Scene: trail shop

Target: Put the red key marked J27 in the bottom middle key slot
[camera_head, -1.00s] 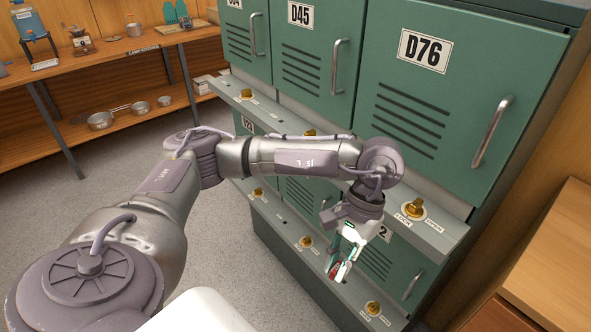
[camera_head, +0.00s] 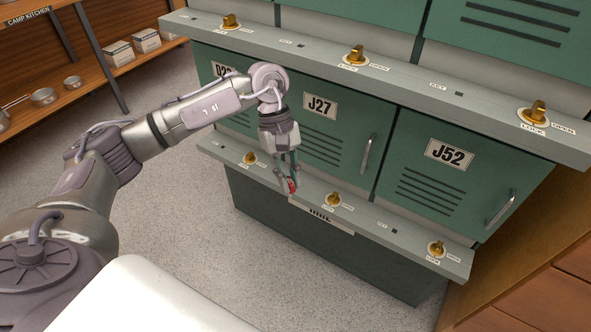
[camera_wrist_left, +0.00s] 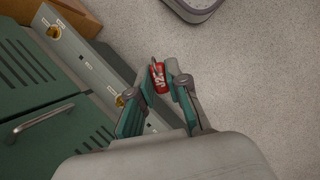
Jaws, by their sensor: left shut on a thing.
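My left gripper (camera_head: 291,182) is shut on the red key (camera_head: 292,186), just at or over the lower ledge, left of the middle knob. In the left wrist view the red tag (camera_wrist_left: 158,78) sits between the fingertips, with white marking only partly readable. The J27 locker door (camera_head: 345,140) is behind and right of the gripper, in the middle of the lower row. The bottom middle key slot is not clearly visible; the gripper seems to cover that part of the ledge. I cannot tell if the key touches the ledge. My right gripper is not in view.
The lower ledge (camera_head: 405,238) carries brass knobs, including the middle knob (camera_head: 333,199) and right knob (camera_head: 436,248). The upper ledge (camera_head: 400,77) juts out above the lower doors. The J52 locker (camera_head: 440,180) is at right. Open grey floor lies in front.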

